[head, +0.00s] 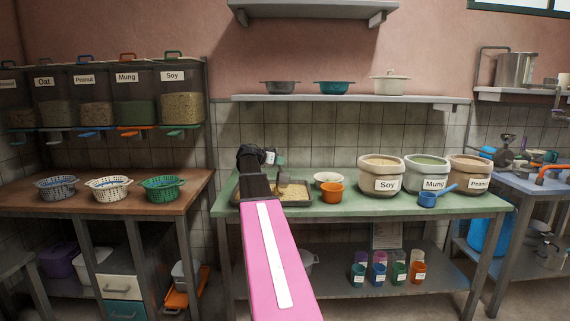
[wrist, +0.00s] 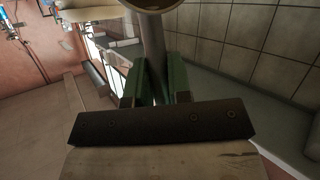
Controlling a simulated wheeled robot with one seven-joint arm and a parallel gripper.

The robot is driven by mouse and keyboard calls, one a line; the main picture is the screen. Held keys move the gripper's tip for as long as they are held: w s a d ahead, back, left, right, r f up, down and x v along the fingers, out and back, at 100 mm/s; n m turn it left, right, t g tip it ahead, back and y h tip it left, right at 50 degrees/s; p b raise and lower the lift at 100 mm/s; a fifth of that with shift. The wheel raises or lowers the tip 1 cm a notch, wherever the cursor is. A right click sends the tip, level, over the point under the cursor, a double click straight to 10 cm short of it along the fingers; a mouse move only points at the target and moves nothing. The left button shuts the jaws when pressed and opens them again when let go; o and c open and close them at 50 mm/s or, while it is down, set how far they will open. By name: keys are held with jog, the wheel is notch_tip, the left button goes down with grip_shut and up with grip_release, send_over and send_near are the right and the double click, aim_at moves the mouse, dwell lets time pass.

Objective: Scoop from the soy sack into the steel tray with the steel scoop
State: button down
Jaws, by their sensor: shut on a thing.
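The soy sack (head: 380,179), labelled Soy and full of pale beans, stands open on the green table, right of the middle. The steel tray (head: 297,203) lies on the same table, partly hidden behind my arm, with pale beans in it. My gripper (head: 262,155) is above the table's back left part, up and left of the tray. In the wrist view, my gripper's green fingers (wrist: 157,90) are shut on the handle of the steel scoop (wrist: 153,38). The scoop's round end is cut off at the top edge, so its contents cannot be told.
A white bowl (head: 327,179) and an orange bowl (head: 332,193) stand between tray and soy sack. The Mung sack (head: 427,174), Peanut sack (head: 469,175) and a blue scoop (head: 436,196) are to the right. A shelf (head: 345,99) with pots hangs above. The table's front strip looks clear.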

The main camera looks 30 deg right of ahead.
jog(key=w+a+f+n+h, duration=0.1)
jog(key=w+a+n+h, duration=0.1)
jog(key=a+h, duration=0.3)
jog(key=shift+w+a+n, duration=0.3)
jog(key=shift+a, duration=0.1)
jog(key=shift+r, duration=0.15)
dwell(0.5)
notch_tip(320, 180, up, 3)
jog(key=shift+f, duration=0.1)
dwell(0.5)
